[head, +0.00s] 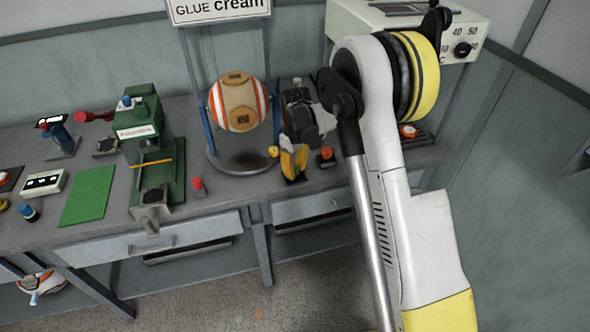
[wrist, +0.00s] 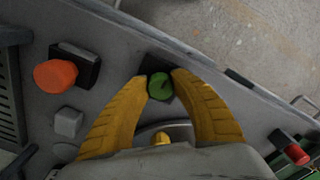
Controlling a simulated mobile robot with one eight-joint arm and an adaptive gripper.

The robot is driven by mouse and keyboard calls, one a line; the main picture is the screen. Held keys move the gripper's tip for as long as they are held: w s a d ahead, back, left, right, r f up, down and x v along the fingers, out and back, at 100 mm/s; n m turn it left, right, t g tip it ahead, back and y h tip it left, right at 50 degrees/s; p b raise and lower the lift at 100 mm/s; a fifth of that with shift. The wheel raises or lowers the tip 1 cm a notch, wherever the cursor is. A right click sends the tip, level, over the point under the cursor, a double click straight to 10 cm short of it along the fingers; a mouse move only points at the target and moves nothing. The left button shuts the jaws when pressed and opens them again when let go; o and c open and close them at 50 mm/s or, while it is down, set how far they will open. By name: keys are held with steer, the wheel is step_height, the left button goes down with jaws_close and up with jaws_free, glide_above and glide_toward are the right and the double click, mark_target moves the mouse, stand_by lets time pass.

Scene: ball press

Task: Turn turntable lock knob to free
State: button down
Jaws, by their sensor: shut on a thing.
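A round green knob (wrist: 160,87) with a darker mark on its top sits near the table's front edge; I take it to be the turntable lock knob. My gripper (wrist: 160,82) has its two yellow fingers shut on it, one on each side. In the head view, my gripper (head: 292,168) points down at the table front, right of the turntable ring (head: 238,166), and its fingers hide the green knob. A striped orange-and-white ball (head: 238,103) sits in the blue-armed stand above the ring. I cannot read the knob's lock position.
An orange knob on a black base (wrist: 56,75) stands left of the fingers in the wrist view. A red knob (wrist: 296,153) is at the right. The green press (head: 150,150) stands left of the ball stand. Open floor (head: 230,290) lies before the table.

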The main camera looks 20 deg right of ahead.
mark_target(295, 169)
steer(key=shift+n, duration=0.3)
steer(key=c, duration=1.1)
jaws_free()
steer(key=shift+o, duration=0.2)
step_height(295, 169, up, 12)
steer(key=shift+r, duration=0.1)
